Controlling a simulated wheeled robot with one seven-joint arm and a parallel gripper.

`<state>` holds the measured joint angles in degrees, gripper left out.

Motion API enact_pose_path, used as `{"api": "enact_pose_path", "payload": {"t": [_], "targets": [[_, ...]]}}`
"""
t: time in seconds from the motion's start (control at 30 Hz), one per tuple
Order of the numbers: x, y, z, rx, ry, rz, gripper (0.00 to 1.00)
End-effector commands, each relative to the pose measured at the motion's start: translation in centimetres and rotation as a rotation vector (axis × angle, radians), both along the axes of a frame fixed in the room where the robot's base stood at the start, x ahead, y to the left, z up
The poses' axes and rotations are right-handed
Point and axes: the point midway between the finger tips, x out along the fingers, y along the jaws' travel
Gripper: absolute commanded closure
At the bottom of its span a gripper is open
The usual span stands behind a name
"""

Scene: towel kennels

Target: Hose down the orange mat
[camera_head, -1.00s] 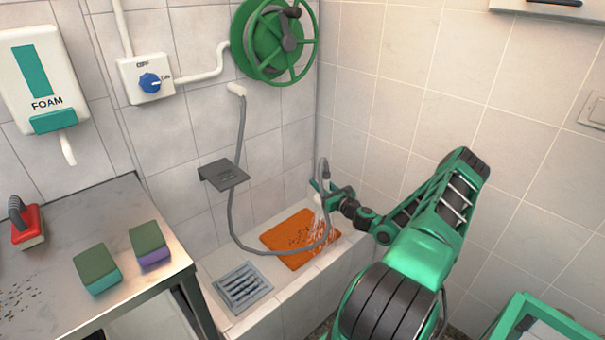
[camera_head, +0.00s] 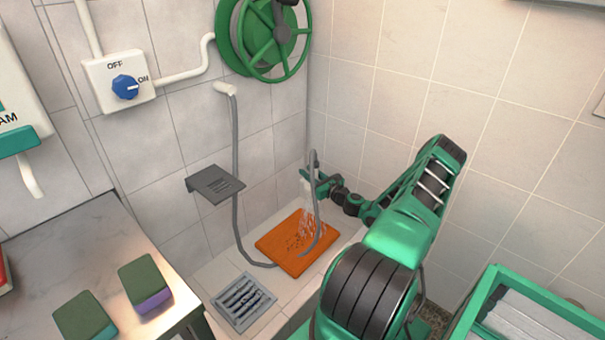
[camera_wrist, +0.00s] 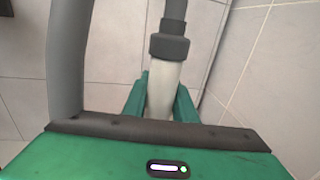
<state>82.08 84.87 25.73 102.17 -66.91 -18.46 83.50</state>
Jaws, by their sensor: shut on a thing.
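The orange mat (camera_head: 283,256) lies flat in the tiled trough, with dark specks on its surface. My gripper (camera_head: 308,178) is above the mat's back right part, shut on the hose nozzle (camera_wrist: 163,88), which is pale with a grey collar. Water sprays down from the nozzle onto the mat. The grey hose (camera_head: 237,170) runs from a wall outlet down into the trough, past the mat and up to the nozzle. The blue knob (camera_head: 125,87) on the wall box points to ON.
A floor drain (camera_head: 242,301) is left of the mat. A small grey shelf (camera_head: 215,184) and a green hose reel (camera_head: 264,38) are on the wall. Two sponges (camera_head: 146,283) sit on the metal table (camera_head: 60,262). A green crate (camera_head: 480,298) stands at right.

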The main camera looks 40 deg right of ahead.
Motion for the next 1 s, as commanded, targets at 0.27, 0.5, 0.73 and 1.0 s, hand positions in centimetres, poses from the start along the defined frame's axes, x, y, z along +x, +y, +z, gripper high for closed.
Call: {"api": "enact_pose_path", "payload": {"t": [0.27,0.5,0.73,1.0], "targets": [[0.8,1.2,-0.9,0.001,-0.002,0.015,1.0],[0.9,1.4,-1.7,0.0,-0.002,0.018,1.0],[1.0,1.6,-2.6,0.001,-0.002,0.02,1.0],[0.9,2.4,-2.7,0.002,-0.003,0.019,1.0]]}}
